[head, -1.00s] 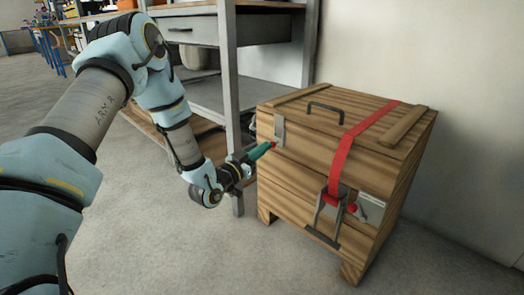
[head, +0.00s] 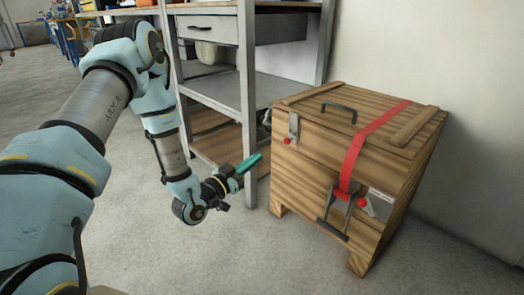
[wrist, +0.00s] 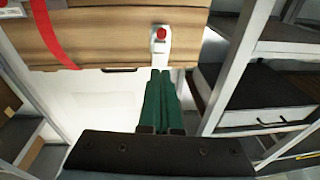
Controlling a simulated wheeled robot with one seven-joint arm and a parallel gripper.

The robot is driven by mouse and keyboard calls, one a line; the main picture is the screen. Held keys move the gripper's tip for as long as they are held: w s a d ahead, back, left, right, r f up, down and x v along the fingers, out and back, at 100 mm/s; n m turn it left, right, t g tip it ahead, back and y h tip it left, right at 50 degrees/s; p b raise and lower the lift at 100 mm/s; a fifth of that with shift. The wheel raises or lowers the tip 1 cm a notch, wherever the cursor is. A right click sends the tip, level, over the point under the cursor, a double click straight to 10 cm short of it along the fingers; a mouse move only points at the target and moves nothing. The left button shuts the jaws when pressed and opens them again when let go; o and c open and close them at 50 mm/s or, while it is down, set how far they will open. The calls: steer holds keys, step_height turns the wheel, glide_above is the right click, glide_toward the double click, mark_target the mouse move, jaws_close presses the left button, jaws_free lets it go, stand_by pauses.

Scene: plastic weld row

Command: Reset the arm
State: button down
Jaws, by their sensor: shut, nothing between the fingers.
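My gripper (head: 250,164) has green fingers that are closed together with nothing between them. In the head view it is in the air, left of the wooden crate (head: 300,173) and apart from it, in front of the shelf unit's leg. In the wrist view the green fingers (wrist: 160,88) point toward the crate (wrist: 120,40) and a metal latch with a red knob (wrist: 161,35). My arm is bent, with the forearm hanging down to the gripper.
A red strap (head: 362,145) runs over the crate lid to a front buckle (head: 337,207). The lid has a dark handle (head: 339,110). A grey metal shelf unit (head: 249,110) stands close behind my gripper. The floor in front is clear.

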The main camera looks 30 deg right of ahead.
steer(key=shift+s+a, duration=0.15)
steer(key=shift+a, duration=0.2)
stand_by(0.3)
steer(key=w+a+r+n+t+y, duration=0.1)
steer(key=w+a+n+t+y, duration=0.1)
steer(key=w+a+y, duration=0.7)
steer(key=w+a+r+n+y+p, duration=0.25)
steer(key=a+n+y, duration=0.2)
steer(key=a, duration=0.85)
steer(key=s+a+r+n+g+y, duration=0.3)
steer(key=s+a+r+n, duration=0.1)
steer(key=s+a, duration=0.45)
steer(key=s+a+r+n+g+y, duration=0.2)
steer(key=s+a+r+n, duration=0.2)
steer(key=s+a, duration=0.4)
step_height(320, 180, up, 38)
steer(key=w+a+p, duration=0.1)
steer(key=p, duration=3.7)
steer(key=shift+w+a, duration=0.15)
